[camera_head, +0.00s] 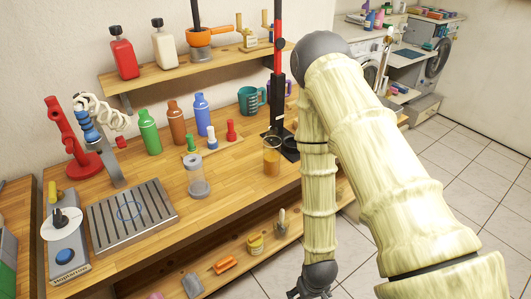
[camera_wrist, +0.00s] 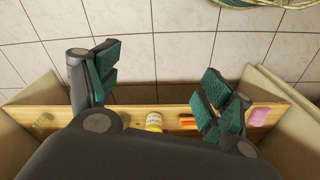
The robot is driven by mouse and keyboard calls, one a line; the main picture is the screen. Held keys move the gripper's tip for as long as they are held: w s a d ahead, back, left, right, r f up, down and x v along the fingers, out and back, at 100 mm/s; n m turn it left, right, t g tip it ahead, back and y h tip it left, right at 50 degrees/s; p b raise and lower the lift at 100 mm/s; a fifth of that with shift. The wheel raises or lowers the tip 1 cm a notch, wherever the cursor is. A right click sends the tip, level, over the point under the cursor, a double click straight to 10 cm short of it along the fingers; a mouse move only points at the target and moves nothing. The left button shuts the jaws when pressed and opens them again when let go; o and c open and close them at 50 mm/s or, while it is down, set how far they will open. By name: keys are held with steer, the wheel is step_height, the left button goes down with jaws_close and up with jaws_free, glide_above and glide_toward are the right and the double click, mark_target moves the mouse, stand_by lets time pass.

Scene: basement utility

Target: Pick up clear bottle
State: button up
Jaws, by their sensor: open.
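My gripper (camera_head: 314,290) hangs low at the bottom of the head view, in front of the bench and well apart from the clear container. In the wrist view my gripper (camera_wrist: 157,88) shows its two green-padded fingers spread wide, with nothing between them. The clear container is not seen in the wrist view.
Green (camera_head: 149,132), brown (camera_head: 177,124) and blue (camera_head: 202,115) bottles stand behind the clear container. A black stand with a red post (camera_head: 278,45) rises at right. The lower shelf holds a yellow jar (camera_wrist: 154,122) and a pink item (camera_wrist: 258,117). Tiled floor (camera_head: 470,155) is open at right.

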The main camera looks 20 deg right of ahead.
steer(key=w+r+t, duration=0.1)
steer(key=w+r, duration=0.6)
steer(key=w, duration=0.5)
step_height(320, 180, up, 34)
steer(key=n+t+y+p, duration=0.1)
steer(key=n+t+p, duration=0.1)
steer(key=n+p, duration=0.1)
glide_above(271, 139)
steer(key=s+d, duration=0.2)
steer(key=shift+w+d+r, duration=0.1)
steer(key=shift+d+r, duration=0.05)
steer(key=shift+w+p+x, duration=0.1)
steer(key=shift+p+x, duration=0.35)
steer(key=shift+x, duration=0.85)
steer(key=shift+w+p+x, duration=0.15)
steer(key=shift+p+x, duration=0.3)
steer(key=shift+x, duration=0.9)
steer(key=shift+w+a+f+p, duration=0.3)
steer(key=shift+w+f+p, duration=0.15)
steer(key=shift+f+p, duration=0.2)
steer(key=shift+w+a+f+p, duration=0.25)
steer(key=shift+w+f+p, duration=0.2)
steer(key=shift+f+p, duration=0.15)
steer(key=shift+x, duration=1.1)
steer(key=shift+r, duration=0.1)
steer(key=shift+c, duration=0.4)
steer(key=c, duration=1.3)
